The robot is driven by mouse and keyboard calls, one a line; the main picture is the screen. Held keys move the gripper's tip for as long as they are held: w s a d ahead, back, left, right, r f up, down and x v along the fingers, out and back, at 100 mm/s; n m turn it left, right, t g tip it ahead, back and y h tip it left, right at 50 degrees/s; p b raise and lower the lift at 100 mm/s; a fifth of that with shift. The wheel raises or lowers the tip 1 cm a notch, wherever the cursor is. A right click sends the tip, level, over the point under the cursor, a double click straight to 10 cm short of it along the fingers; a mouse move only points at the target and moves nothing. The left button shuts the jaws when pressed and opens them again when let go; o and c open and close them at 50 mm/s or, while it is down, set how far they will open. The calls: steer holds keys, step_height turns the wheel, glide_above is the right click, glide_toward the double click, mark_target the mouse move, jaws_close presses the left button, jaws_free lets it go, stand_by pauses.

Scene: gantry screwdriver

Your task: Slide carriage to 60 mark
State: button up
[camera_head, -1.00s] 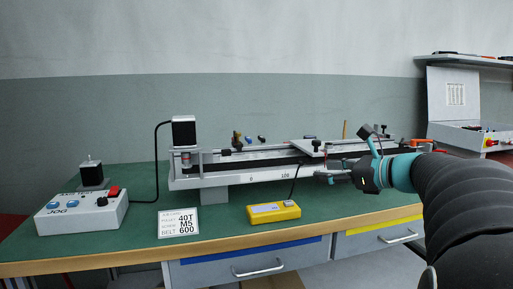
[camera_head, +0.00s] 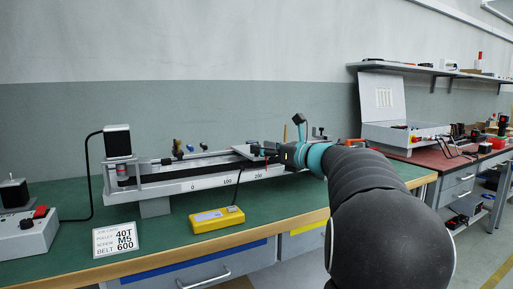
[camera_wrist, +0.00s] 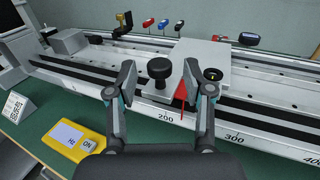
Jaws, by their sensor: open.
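The carriage (camera_wrist: 202,62) is a pale plate on the long rail (camera_head: 200,181), with a black knob (camera_wrist: 160,70) and a red pointer (camera_wrist: 181,90). In the wrist view the pointer stands just right of the 200 mark on the scale (camera_wrist: 200,127). The scale reads 0, 100 and 200 in the head view; no 60 label shows. My gripper (camera_wrist: 168,82) is open, with its fingers on either side of the knob and pointer, apparently not touching them. In the head view the carriage (camera_head: 247,150) is partly hidden by my gripper (camera_head: 272,152).
A yellow meter (camera_head: 216,218) with a cable lies in front of the rail. A motor (camera_head: 118,142) stands at the rail's left end. A printed card (camera_head: 115,239) and a jog box (camera_head: 25,235) are at left. Small coloured parts (camera_wrist: 162,23) sit behind the rail.

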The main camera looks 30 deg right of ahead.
steer(key=shift+x, duration=1.45)
jaws_close()
